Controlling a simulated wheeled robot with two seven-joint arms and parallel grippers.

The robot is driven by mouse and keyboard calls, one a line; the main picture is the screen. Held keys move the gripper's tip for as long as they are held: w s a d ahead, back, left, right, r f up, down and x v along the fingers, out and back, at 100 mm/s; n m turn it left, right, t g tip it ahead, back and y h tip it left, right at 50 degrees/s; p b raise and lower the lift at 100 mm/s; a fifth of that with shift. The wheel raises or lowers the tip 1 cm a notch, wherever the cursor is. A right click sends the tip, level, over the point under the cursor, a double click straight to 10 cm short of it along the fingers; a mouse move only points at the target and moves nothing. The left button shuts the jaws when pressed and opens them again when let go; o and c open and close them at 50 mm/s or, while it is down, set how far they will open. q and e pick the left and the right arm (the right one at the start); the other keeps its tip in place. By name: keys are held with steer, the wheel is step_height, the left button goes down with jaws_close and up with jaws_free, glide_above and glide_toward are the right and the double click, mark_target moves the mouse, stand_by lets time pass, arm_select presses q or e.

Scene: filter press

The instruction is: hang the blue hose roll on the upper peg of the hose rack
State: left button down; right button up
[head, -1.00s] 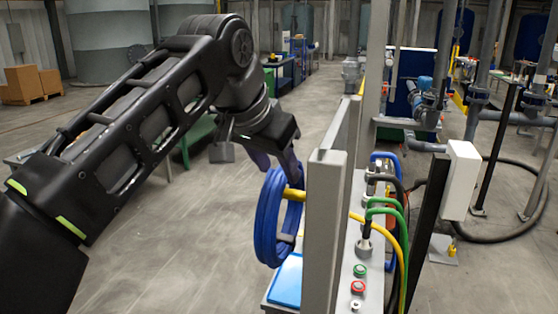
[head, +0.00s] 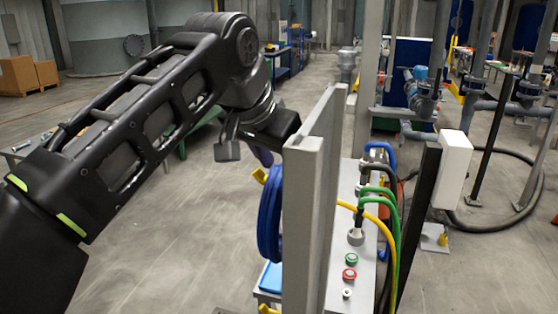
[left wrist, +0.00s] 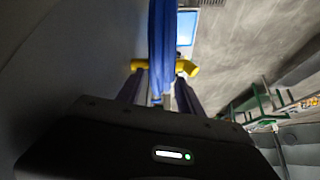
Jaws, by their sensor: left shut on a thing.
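The blue hose roll (head: 268,220) hangs upright beside the grey post of the hose rack (head: 303,210), which hides its right part. The yellow upper peg (head: 261,175) shows its tip just left of the roll's top. In the left wrist view the blue hose (left wrist: 162,40) crosses in front of the yellow peg (left wrist: 190,68), whose ends show on both sides. I cannot tell whether the roll rests on the peg. My left gripper (head: 266,158) is shut on the roll's top; its fingers flank the hose in the left wrist view (left wrist: 158,95). My right gripper is out of view.
A lower yellow peg (head: 268,309) shows at the bottom edge. Right of the post stands a grey panel (head: 340,250) with buttons and green and yellow hoses. A white box (head: 456,165) on a dark post stands further right.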

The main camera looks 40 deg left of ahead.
arm_select(q)
steer(key=shift+r, duration=0.1)
stand_by(0.3)
steer(key=c, duration=0.7)
jaws_free()
